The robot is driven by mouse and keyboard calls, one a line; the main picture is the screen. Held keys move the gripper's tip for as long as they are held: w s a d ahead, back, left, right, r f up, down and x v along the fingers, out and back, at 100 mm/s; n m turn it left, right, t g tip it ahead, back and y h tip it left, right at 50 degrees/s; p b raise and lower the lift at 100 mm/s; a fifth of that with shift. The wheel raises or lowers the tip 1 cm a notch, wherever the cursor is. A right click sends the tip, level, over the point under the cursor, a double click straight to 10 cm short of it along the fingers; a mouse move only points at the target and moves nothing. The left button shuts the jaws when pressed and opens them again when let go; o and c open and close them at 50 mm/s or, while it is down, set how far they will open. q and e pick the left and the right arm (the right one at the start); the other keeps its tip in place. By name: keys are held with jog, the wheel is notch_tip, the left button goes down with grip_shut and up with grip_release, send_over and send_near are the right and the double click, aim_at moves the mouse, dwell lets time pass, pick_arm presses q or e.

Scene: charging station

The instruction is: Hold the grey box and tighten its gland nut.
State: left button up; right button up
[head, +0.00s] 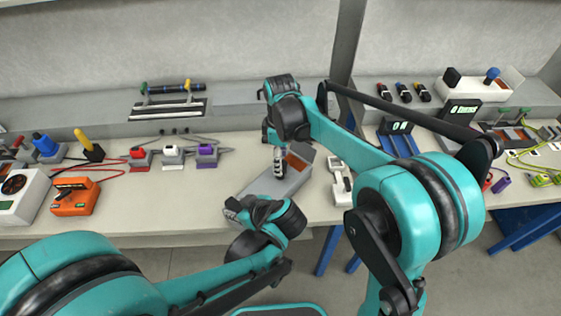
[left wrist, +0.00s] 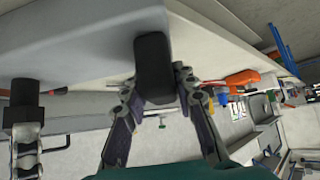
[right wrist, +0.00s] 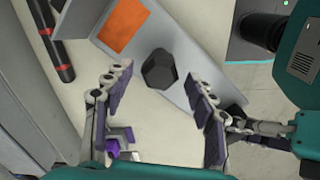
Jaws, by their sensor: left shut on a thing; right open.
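The grey box (head: 262,186) lies on the bench in the head view, with an orange panel (right wrist: 124,26) on its face. Its black gland nut (right wrist: 160,68) stands between the open fingers of my right gripper (right wrist: 157,88) in the right wrist view, apart from both. In the head view my right gripper (head: 279,163) points down over the box and hides the nut. My left gripper (head: 243,212) is at the box's near end. In the left wrist view its fingers (left wrist: 157,95) are shut on a black block (left wrist: 153,68), apparently part of the box's end.
A white device (head: 342,183) stands close to the right of the box. Red, white and purple (head: 206,154) connectors stand to the left, by an orange device (head: 75,196). A rack with a dark rod (head: 175,88) is behind. Bare bench lies left of the box.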

jog(key=shift+f, duration=0.8)
jog(key=c, duration=1.2)
jog(key=shift+m, duration=0.4)
jog(key=m, duration=0.4)
jog(key=shift+m, duration=0.3)
jog(key=m, duration=0.4)
jog(key=shift+m, duration=0.3)
